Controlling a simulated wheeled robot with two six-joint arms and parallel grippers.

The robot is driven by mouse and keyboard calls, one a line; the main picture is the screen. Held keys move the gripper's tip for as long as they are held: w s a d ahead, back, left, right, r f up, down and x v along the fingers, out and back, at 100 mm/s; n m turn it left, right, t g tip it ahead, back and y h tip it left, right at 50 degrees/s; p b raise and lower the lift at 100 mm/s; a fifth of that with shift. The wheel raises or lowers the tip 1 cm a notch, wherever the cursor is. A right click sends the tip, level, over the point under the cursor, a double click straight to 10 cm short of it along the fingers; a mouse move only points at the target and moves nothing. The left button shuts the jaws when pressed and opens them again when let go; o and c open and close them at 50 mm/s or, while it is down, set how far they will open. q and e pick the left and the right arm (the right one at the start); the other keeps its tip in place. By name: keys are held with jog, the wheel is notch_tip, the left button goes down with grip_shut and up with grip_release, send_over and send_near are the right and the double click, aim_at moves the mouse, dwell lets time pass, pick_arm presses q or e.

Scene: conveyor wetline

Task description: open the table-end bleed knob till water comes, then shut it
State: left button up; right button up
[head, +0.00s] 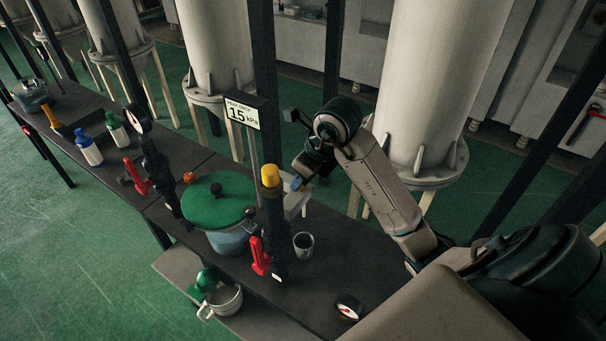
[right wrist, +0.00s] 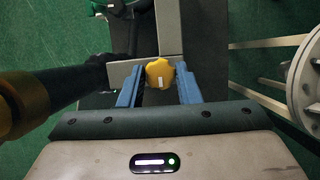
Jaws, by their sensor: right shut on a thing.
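The bleed knob is a yellow lobed knob (right wrist: 159,74) with a white mark, seen in the right wrist view. My right gripper's two blue fingers are shut on it from either side. In the head view my right gripper (head: 297,184) is just behind and right of the black upright pipe with the yellow cap (head: 270,177); the knob itself is hidden there. I see no water coming out in either view. My left gripper is not in view.
A display (head: 241,112) reads 15 kPa. A pan (head: 222,300) sits on a lower shelf. Large white tanks (head: 425,80) stand behind.

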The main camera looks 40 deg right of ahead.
jog(key=shift+r, duration=0.1)
jog(key=o, duration=1)
jog(key=p+v, duration=0.5)
jog(key=v, duration=0.5)
jog(key=shift+s+d+r, duration=0.1)
jog(key=shift+s+r, duration=0.1)
jog(key=shift+r, duration=0.1)
